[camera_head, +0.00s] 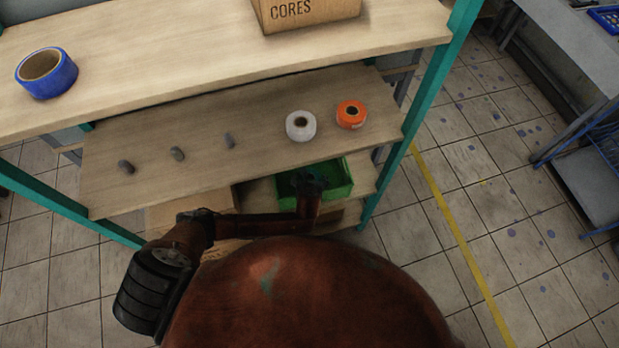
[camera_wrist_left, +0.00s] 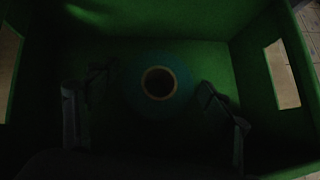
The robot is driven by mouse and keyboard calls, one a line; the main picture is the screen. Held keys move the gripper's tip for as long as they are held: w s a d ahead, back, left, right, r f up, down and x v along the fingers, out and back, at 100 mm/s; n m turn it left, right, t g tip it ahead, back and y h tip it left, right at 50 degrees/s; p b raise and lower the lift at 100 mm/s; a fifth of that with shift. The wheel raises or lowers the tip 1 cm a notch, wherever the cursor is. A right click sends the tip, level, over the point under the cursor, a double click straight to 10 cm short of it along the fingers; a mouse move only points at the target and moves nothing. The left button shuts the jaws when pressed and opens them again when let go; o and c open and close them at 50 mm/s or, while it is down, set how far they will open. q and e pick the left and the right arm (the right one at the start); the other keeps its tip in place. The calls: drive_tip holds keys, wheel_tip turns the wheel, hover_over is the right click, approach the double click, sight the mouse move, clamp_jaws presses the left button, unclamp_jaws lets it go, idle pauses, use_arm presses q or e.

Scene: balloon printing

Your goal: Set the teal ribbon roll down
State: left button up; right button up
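The teal ribbon roll (camera_wrist_left: 182,84) lies in the green crate, its core hole facing up; it looks very dark in the left wrist view. The green crate (camera_head: 345,192) stands on a low shelf in the head view, and its floor and walls (camera_wrist_left: 215,60) fill the left wrist view. My left gripper (camera_head: 309,184) reaches down into the crate. Its two fingers (camera_wrist_left: 152,98) are spread on either side of the roll, with a gap on both sides. The roll cannot be made out in the head view. My right gripper is not in view.
The top board (camera_head: 190,60) bears a blue roll (camera_head: 62,84) and a box marked CORES (camera_head: 300,14). A teal post (camera_head: 425,105) stands right of the crate.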

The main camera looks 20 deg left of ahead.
use_arm(q)
drive_tip(key=shift+s+f, duration=0.3)
drive_tip(key=shift+w+r+p+v, duration=0.15)
drive_tip(key=shift+p+v, duration=0.25)
drive_tip(key=shift+v, duration=1)
drive_tip(key=shift+w+r+p+v, duration=0.15)
drive_tip(key=shift+p+v, duration=0.2)
drive_tip(key=shift+v, duration=1)
drive_tip(key=shift+w+r+p+v, duration=0.15)
drive_tip(key=shift+p+v, duration=0.25)
drive_tip(key=shift+v, duration=1)
